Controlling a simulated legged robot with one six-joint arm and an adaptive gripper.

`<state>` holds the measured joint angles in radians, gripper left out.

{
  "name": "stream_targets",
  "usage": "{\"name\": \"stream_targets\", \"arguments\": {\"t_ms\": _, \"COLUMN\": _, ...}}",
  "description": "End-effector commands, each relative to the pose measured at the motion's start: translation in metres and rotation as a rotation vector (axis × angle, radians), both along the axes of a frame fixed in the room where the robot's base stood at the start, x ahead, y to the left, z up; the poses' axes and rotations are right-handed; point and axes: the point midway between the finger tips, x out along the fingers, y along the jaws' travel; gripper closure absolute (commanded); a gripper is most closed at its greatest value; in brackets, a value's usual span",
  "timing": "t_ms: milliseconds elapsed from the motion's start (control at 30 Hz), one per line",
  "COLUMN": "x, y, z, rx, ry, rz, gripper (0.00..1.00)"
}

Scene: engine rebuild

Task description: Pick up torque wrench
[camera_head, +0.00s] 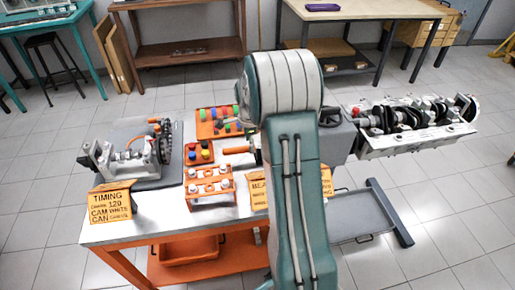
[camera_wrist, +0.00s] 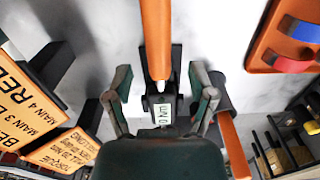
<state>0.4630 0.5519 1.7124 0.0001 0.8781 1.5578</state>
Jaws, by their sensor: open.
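A long orange handle with a pale tip, likely the torque wrench, shows in the wrist view (camera_wrist: 155,38). It runs from the top edge down to a black piece with a small label (camera_wrist: 163,112). My gripper (camera_wrist: 160,78) is open, with one finger on each side of the handle's lower end. I cannot tell whether either finger touches it. In the head view an orange handle (camera_head: 237,150) lies on the workbench just left of my arm. My arm hides my gripper and the rest of that tool there.
The workbench (camera_head: 125,232) carries an orange tray (camera_head: 205,132), an orange rack (camera_head: 208,186), a grey engine part (camera_head: 135,155) and yellow signs (camera_head: 112,203). A second orange bar (camera_wrist: 232,147) is right of my gripper. An engine block with a crankshaft (camera_head: 415,142) stands at right.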

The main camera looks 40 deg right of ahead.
Motion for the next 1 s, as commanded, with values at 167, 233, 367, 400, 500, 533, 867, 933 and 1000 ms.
{"name": "stream_targets", "arguments": {"t_ms": 167, "x": 0.000, "y": 0.000, "z": -0.021, "rx": 0.000, "ry": 0.000, "rz": 0.000, "gripper": 0.29}}
{"name": "stream_targets", "arguments": {"t_ms": 233, "x": 0.000, "y": 0.000, "z": -0.024, "rx": 0.000, "ry": -0.001, "rz": 0.000, "gripper": 0.29}}
{"name": "stream_targets", "arguments": {"t_ms": 367, "x": 0.000, "y": 0.000, "z": -0.024, "rx": -0.001, "ry": -0.002, "rz": 0.000, "gripper": 0.29}}
{"name": "stream_targets", "arguments": {"t_ms": 400, "x": 0.000, "y": 0.000, "z": -0.024, "rx": -0.001, "ry": -0.002, "rz": 0.000, "gripper": 0.29}}
{"name": "stream_targets", "arguments": {"t_ms": 500, "x": 0.000, "y": 0.000, "z": -0.023, "rx": -0.001, "ry": -0.002, "rz": 0.000, "gripper": 0.64}}
{"name": "stream_targets", "arguments": {"t_ms": 533, "x": 0.000, "y": 0.000, "z": -0.023, "rx": -0.001, "ry": -0.002, "rz": 0.000, "gripper": 0.78}}
{"name": "stream_targets", "arguments": {"t_ms": 867, "x": 0.001, "y": 0.000, "z": -0.024, "rx": -0.001, "ry": -0.002, "rz": 0.000, "gripper": 1.00}}
{"name": "stream_targets", "arguments": {"t_ms": 933, "x": 0.001, "y": 0.000, "z": -0.023, "rx": -0.001, "ry": -0.002, "rz": 0.000, "gripper": 1.00}}
{"name": "stream_targets", "arguments": {"t_ms": 1000, "x": 0.001, "y": 0.000, "z": -0.021, "rx": -0.001, "ry": -0.003, "rz": 0.000, "gripper": 1.00}}
